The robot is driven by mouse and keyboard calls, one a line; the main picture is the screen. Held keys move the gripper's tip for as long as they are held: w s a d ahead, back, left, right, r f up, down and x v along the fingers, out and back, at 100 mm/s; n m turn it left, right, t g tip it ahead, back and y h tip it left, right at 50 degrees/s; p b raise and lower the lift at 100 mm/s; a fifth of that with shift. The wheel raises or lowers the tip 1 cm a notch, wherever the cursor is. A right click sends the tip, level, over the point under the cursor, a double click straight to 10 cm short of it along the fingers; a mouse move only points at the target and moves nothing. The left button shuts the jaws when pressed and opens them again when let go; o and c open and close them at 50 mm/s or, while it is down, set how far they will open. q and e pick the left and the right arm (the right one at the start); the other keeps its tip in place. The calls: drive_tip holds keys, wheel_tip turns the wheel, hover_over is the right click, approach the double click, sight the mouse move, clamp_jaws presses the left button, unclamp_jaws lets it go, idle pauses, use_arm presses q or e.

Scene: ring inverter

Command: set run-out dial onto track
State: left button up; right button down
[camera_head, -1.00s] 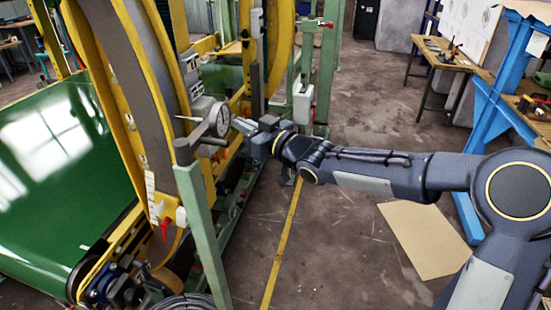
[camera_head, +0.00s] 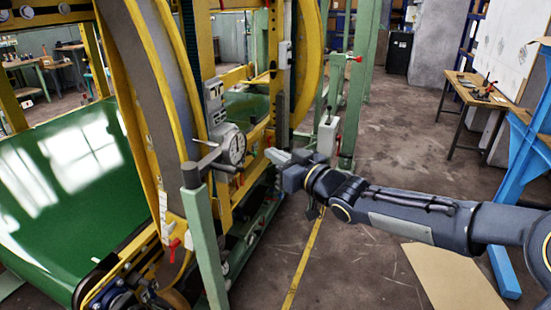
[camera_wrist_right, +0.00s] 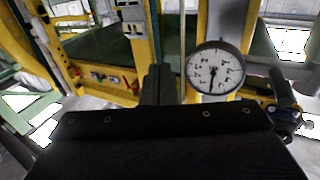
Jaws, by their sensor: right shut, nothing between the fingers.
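The run-out dial (camera_head: 237,148) has a round white face and sits on a dark bracket arm at the top of a green post (camera_head: 205,235). It stands beside the large yellow ring, whose curved grey band (camera_head: 160,85) looks like the track. A thin stylus points left from the dial toward the ring; I cannot tell whether it touches. The dial also shows in the right wrist view (camera_wrist_right: 213,68), face on. My right gripper (camera_head: 272,155) is shut and empty, a small gap to the right of the dial. My left gripper is out of view.
A green sheet-like panel (camera_head: 70,165) fills the left. Yellow and green frame members stand close behind the dial. A grey box (camera_head: 326,135) is on a green post beyond my right gripper. The floor (camera_head: 370,275) to the right is open, with a cardboard sheet (camera_head: 452,280).

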drive_tip(key=s+d+p, duration=0.1)
drive_tip(key=s+d, duration=0.2)
drive_tip(key=d, duration=0.4)
drive_tip(key=shift+d, duration=0.3)
drive_tip(key=shift+s+f, duration=0.1)
